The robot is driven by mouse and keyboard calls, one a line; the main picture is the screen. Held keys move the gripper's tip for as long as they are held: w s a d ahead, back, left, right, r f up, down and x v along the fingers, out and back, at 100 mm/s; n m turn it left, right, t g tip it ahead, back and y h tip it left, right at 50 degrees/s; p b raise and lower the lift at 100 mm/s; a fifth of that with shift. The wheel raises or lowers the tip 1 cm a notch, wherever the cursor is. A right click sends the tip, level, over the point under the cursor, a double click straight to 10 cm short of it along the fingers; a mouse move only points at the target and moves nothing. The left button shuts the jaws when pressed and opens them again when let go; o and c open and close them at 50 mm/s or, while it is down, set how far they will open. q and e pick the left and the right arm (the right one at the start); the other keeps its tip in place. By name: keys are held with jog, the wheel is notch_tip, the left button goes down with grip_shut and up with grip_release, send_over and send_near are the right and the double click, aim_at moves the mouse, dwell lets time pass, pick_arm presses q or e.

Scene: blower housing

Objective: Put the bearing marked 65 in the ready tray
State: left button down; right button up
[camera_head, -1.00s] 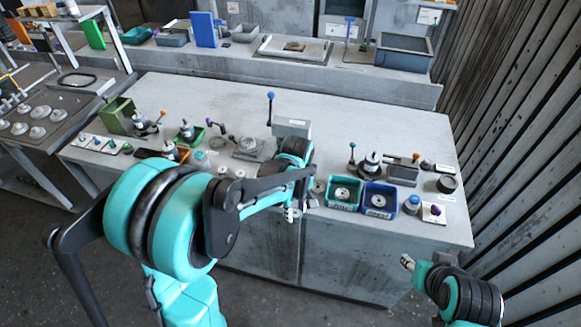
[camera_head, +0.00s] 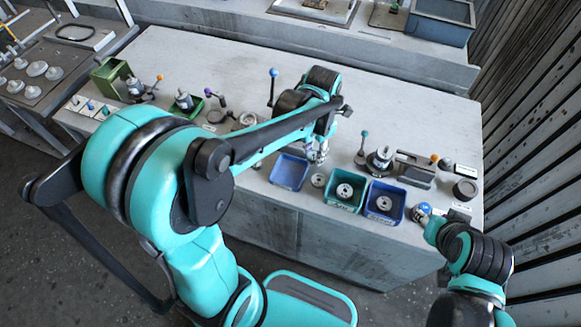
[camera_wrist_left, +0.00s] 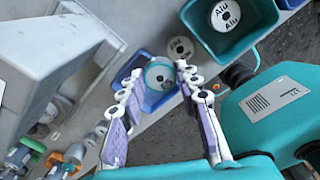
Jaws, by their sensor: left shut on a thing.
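My left gripper (camera_head: 318,152) hangs over the table near a small empty-looking blue tray (camera_head: 290,172). In the left wrist view its fingertips (camera_wrist_left: 160,78) are shut on a round pale ring with a teal edge, which looks like a bearing (camera_wrist_left: 160,75); no number is readable on it. The blue tray (camera_wrist_left: 148,102) shows behind and below the ring. I cannot tell which tray is the ready tray. My right gripper (camera_head: 430,217) is at the table's front right, close to a blue-topped part (camera_head: 423,208); its fingers are too small to judge.
A teal tray (camera_head: 329,200) and another blue tray (camera_head: 370,210) each hold a pale disc. A loose disc (camera_head: 318,180) lies between trays. A fixture (camera_head: 380,158) and a dark ring (camera_head: 466,189) stand at the right.

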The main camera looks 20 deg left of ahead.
pick_arm(q)
jog(key=b, duration=0.2)
send_over(290, 174)
notch_tip(290, 174, down, 4)
jog(key=shift+a+f, duration=0.1)
jog(key=shift+f, duration=0.05)
jog(key=shift+f+b, duration=0.7)
jog(key=shift+f, duration=1.3)
jog(key=shift+f, duration=0.1)
jog(key=c, duration=1.1)
grip_release()
jog(key=shift+o, duration=0.2)
